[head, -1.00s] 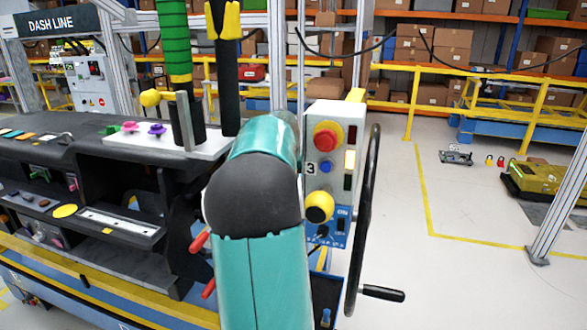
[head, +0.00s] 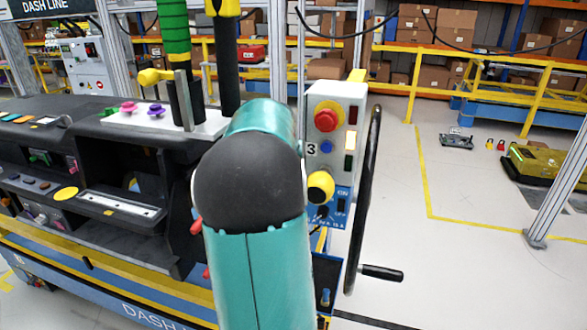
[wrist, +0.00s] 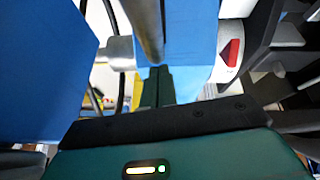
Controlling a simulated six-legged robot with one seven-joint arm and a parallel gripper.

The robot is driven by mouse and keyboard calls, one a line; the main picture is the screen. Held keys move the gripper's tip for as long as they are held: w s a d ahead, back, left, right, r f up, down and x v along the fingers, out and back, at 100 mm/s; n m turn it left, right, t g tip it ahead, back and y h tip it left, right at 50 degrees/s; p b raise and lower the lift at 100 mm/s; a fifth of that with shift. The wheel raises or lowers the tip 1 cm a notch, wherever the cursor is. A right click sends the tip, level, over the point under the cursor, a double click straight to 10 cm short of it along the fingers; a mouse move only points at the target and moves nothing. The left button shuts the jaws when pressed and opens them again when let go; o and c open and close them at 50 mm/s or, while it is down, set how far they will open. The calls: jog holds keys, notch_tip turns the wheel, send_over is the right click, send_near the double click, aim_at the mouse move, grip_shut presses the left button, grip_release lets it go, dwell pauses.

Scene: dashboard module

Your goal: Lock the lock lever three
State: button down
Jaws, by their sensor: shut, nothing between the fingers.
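No lever marked as lock lever three can be made out. A grey panel labelled 3 (head: 340,110) stands right of my arm in the head view. Two red handle ends, an upper one (head: 196,226) and a lower one (head: 206,272), show left of my arm and are mostly hidden by it. My gripper is hidden behind my arm in the head view. In the wrist view, my gripper (wrist: 158,74) has its dark green fingers together and empty. They point between blue surfaces, by a grey bar (wrist: 146,28); contact cannot be told. A red triangle mark (wrist: 232,52) lies to the right.
The panel carries a red button (head: 326,117) and a yellow-black knob (head: 320,187). A black handwheel (head: 365,200) stands at its right. The black dashboard (head: 60,110) fills the left. A yellow-handled lever (head: 155,76) stands on it.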

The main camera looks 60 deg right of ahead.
jog(key=shift+a+f, duration=0.1)
jog(key=shift+a, duration=0.1)
jog(key=shift+s+a+f+h, duration=0.15)
jog(key=shift+a+h, duration=0.15)
jog(key=shift+a, duration=0.3)
jog(key=a, duration=0.1)
jog(key=a+f, duration=0.1)
jog(key=a, duration=0.1)
jog(key=a+f, duration=0.1)
jog(key=a, duration=0.1)
jog(key=shift+s+f, duration=0.15)
jog(key=shift+s, duration=0.2)
jog(key=shift+s+a+f, duration=0.25)
jog(key=shift+a+f, duration=0.65)
jog(key=shift+a, duration=0.1)
jog(key=v, duration=0.5)
jog(key=shift+w+d+r, duration=0.15)
jog(key=shift+d+r, duration=0.05)
jog(key=shift+r, duration=0.25)
jog(key=s+a, duration=0.1)
jog(key=a, duration=1.1)
jog(key=shift+r, duration=0.15)
